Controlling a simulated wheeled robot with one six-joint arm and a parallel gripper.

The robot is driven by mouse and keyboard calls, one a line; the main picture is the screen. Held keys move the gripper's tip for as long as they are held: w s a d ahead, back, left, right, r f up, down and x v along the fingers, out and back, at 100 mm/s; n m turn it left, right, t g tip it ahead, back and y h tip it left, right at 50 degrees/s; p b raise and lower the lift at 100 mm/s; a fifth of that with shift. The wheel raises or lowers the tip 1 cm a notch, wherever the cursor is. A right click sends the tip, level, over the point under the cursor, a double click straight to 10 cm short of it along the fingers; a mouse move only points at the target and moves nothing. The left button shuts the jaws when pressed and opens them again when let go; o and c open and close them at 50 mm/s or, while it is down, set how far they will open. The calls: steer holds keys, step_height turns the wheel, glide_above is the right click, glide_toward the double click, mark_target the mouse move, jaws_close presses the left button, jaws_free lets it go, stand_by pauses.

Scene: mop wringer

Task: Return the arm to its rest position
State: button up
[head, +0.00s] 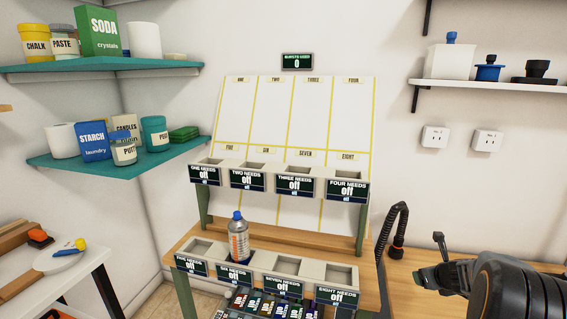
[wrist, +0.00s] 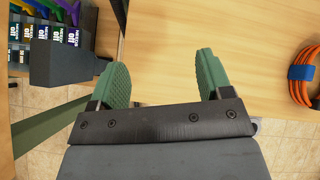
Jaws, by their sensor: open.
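My gripper (wrist: 155,80) is open in the wrist view. Its two green ribbed fingers stand wide apart with nothing between them, over a bare wooden top (wrist: 170,30). In the head view my dark arm comes in at the lower right, over the right end of the wooden bench (head: 405,270). Its forward end points left, and the fingers are too small there to make out clearly.
A two-row rack has upper bays (head: 300,172) and lower bays (head: 285,265), all labelled "off". A blue-capped bottle (head: 238,240) stands in the lower row. A black curved hose (head: 400,222) rises near my arm. An orange coil (wrist: 303,75) lies right of my gripper.

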steer(key=s+a+r+n+g+y+p, duration=0.25)
steer(key=s+a+n, duration=0.35)
steer(key=n, duration=0.4)
steer(key=s+a+r+n+g+y+p, duration=0.1)
steer(key=s+a+r+n+g+p, duration=0.15)
steer(key=a+n, duration=0.6)
steer(key=s+a+r+n+p, duration=0.4)
steer(key=r+n+p, duration=0.1)
steer(key=r, duration=0.2)
steer(key=s+a+r+n+h+p, duration=0.1)
steer(key=s+a+r+n+p, duration=0.3)
steer(key=r+n, duration=0.2)
steer(key=s+a+r+n+h+p, duration=0.1)
steer(key=s+a+r+n+p, duration=0.3)
steer(key=r, duration=0.3)
steer(key=shift+s+r+n+p, duration=0.35)
steer(key=shift+s+n+p, duration=0.25)
steer(key=shift+n+p, duration=0.2)
